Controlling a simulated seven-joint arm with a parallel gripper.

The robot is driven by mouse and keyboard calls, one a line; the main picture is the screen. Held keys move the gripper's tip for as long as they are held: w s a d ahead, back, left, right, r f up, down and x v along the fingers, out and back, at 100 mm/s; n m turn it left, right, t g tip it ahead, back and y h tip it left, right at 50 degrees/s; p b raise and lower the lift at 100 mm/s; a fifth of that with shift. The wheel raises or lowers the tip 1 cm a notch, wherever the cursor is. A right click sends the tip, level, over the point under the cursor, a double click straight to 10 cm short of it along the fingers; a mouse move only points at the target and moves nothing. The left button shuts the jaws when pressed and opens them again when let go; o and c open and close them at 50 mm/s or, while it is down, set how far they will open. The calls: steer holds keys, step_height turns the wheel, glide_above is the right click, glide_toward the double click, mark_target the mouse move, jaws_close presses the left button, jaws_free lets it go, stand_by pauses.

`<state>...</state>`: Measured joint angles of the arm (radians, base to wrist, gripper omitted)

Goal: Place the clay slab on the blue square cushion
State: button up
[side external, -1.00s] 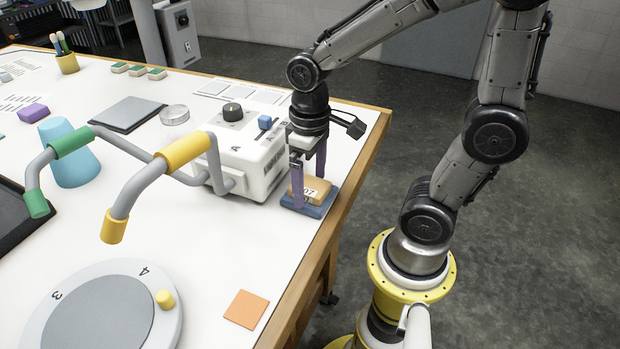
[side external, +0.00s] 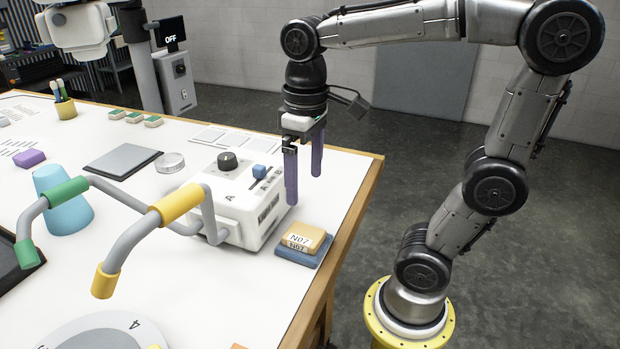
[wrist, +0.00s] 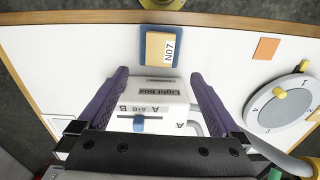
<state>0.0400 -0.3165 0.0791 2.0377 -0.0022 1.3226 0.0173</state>
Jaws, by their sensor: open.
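In the wrist view the slab (wrist: 157,48) lies within the cushion's (wrist: 143,61) outline at top centre. My gripper (side external: 304,190) is open and empty, raised above and behind the slab, apart from it. Its two purple fingers also show spread in the wrist view (wrist: 158,88).
A white light box (side external: 240,205) with a knob and blue slider stands left of the cushion. Bent grey tubes with yellow (side external: 178,204) and green grips stand further left. A blue cone (side external: 65,203) and a round dial (wrist: 283,103) are also on the table. An orange square (wrist: 266,48) lies flat.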

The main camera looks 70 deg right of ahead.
steer(key=s+f+t, duration=0.3)
steer(key=s+t, duration=0.2)
steer(key=shift+s+a+n, duration=0.3)
steer(key=shift+a, duration=0.15)
steer(key=shift+f, duration=0.1)
stand_by(0.9)
